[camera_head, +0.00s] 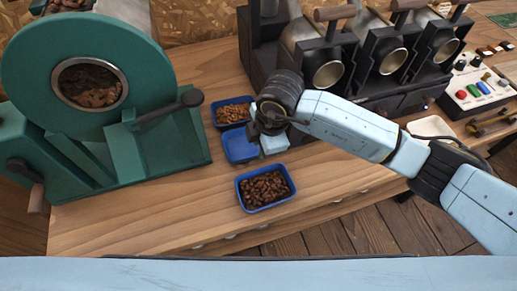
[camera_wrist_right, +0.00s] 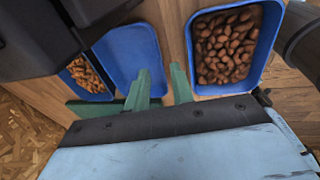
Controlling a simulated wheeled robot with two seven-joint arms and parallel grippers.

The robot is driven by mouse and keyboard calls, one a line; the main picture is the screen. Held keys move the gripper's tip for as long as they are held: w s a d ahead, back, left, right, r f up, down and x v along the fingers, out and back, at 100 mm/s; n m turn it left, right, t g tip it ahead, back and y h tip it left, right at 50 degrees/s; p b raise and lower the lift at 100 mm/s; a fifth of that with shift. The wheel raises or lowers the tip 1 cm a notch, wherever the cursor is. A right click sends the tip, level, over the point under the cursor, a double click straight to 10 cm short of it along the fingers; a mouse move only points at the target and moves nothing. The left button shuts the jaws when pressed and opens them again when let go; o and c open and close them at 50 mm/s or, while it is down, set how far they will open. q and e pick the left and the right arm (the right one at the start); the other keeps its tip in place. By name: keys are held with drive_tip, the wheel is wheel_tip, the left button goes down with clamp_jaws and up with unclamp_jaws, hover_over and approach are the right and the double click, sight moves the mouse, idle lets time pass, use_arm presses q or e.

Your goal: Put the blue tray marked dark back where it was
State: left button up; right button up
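The tray with dark brown beans (camera_head: 265,188) is blue and stands on the wooden counter, nearest the front edge; I cannot read a marking on it. It also shows at the upper right in the right wrist view (camera_wrist_right: 196,60). An empty blue tray (camera_head: 238,146) lies behind it, and a blue tray with lighter beans (camera_head: 233,113) lies farther back. My right gripper (camera_head: 262,141) is over the area beside the empty tray. My left gripper is not in view.
A green roaster (camera_head: 95,95) stands on the left, its handle (camera_head: 168,107) reaching toward the trays. A dark machine with several metal drums (camera_head: 328,70) stands at the back right. A white dish (camera_head: 430,127) and control box (camera_head: 478,90) are at the right. Bare wood (camera_head: 170,205) is free at the front left.

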wheel_tip(320, 180, up, 7)
drive_tip(key=d, duration=0.1)
drive_tip(key=shift+s+p, duration=0.3)
drive_tip(key=shift+s, duration=0.15)
drive_tip(key=shift+d, duration=0.1)
